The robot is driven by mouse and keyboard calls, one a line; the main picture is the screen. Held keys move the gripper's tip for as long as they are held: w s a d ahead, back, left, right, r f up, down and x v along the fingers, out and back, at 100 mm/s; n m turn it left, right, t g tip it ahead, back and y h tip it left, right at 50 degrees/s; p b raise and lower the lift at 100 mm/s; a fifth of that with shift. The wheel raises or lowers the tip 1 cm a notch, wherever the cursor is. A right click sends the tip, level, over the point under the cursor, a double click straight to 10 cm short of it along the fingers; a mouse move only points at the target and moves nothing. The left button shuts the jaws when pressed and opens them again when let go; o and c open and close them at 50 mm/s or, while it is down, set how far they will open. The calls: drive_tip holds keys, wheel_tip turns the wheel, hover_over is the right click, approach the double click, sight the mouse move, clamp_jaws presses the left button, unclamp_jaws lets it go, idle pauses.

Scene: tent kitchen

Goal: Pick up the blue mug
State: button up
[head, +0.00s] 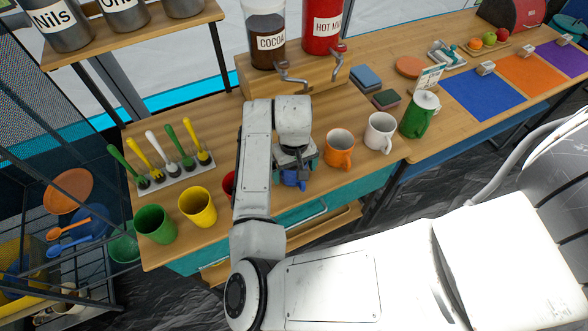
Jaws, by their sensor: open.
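A small part of a blue object (292,182), which looks like the blue mug, shows under my gripper (296,168) on the wooden counter. My arm and gripper cover most of it, including any handle. My gripper is open and points down over it. I cannot tell whether the fingers are around the mug or just above it. An orange mug (339,151) stands close to the right of the gripper.
A white mug (380,133) and a green mug (419,115) stand farther right. Yellow (197,207) and green (154,223) cups stand left, and a red cup (229,183) is partly behind my arm. A wooden dispenser stand (320,85) is behind.

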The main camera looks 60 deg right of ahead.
drive_tip(key=shift+c, duration=0.5)
drive_tip(key=c, duration=0.7)
drive_tip(key=shift+c, duration=0.3)
drive_tip(key=shift+r, duration=0.15)
